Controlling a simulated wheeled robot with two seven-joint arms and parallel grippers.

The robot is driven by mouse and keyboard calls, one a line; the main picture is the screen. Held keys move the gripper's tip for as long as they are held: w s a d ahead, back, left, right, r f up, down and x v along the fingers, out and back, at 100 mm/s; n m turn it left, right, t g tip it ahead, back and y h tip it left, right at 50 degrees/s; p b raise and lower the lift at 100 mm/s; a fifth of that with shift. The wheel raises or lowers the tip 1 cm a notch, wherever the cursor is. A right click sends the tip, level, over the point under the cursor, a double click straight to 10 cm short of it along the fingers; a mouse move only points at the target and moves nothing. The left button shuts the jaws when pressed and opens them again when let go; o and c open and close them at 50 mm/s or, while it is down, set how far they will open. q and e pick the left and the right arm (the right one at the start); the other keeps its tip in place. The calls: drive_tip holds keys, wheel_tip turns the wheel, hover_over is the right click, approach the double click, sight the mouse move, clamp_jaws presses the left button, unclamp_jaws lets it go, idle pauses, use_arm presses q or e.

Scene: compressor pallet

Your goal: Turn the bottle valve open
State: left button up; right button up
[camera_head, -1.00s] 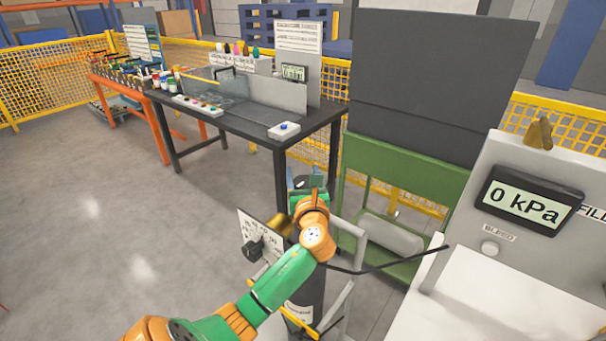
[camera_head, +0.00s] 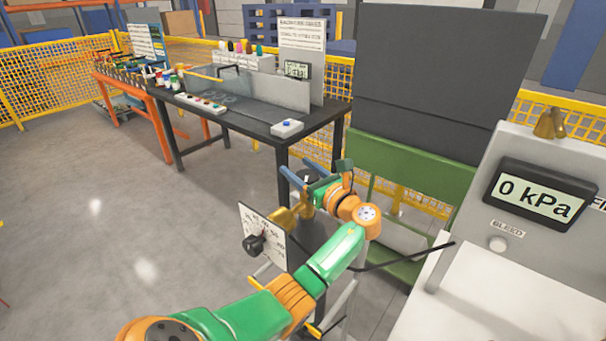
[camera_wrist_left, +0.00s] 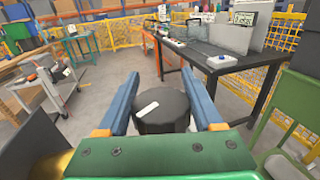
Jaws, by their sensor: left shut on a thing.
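The valve's round black knob (camera_wrist_left: 162,112) with a white mark on top sits between the two blue fingers in the left wrist view. My left gripper (camera_wrist_left: 161,80) is shut on this knob, one finger along each side. In the head view my left gripper (camera_head: 300,174) is at the picture's middle, above a brass valve part (camera_head: 285,218). The knob is mostly hidden there by the fingers and wrist. The gas bottle below is largely hidden behind my left arm. My right gripper is not in view.
A white dial panel (camera_head: 275,236) with a black knob stands close left of my wrist. A grey console (camera_head: 545,150) at right reads 0 kPa, with a brass fitting on top. A black hose crosses beside my arm.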

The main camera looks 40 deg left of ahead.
use_arm(q)
drive_tip(key=g+b, duration=0.1)
drive_tip(key=n+g+b, duration=0.1)
drive_tip(key=n+g, duration=0.1)
drive_tip(key=shift+s+f+b, duration=0.25)
drive_tip(key=shift+f+b, duration=0.1)
drive_tip(key=shift+b, duration=0.05)
drive_tip(key=shift+s+r+n+g+b, duration=0.2)
drive_tip(key=shift+n+g+b, duration=0.4)
drive_tip(key=shift+g+b, duration=0.4)
drive_tip(key=o, duration=1.4)
drive_tip(key=shift+a, duration=0.2)
drive_tip(key=shift+c, duration=0.2)
drive_tip(key=d+b, duration=0.2)
drive_tip(key=d, duration=0.5)
drive_tip(key=shift+w+b, duration=0.35)
drive_tip(key=shift+w, duration=0.05)
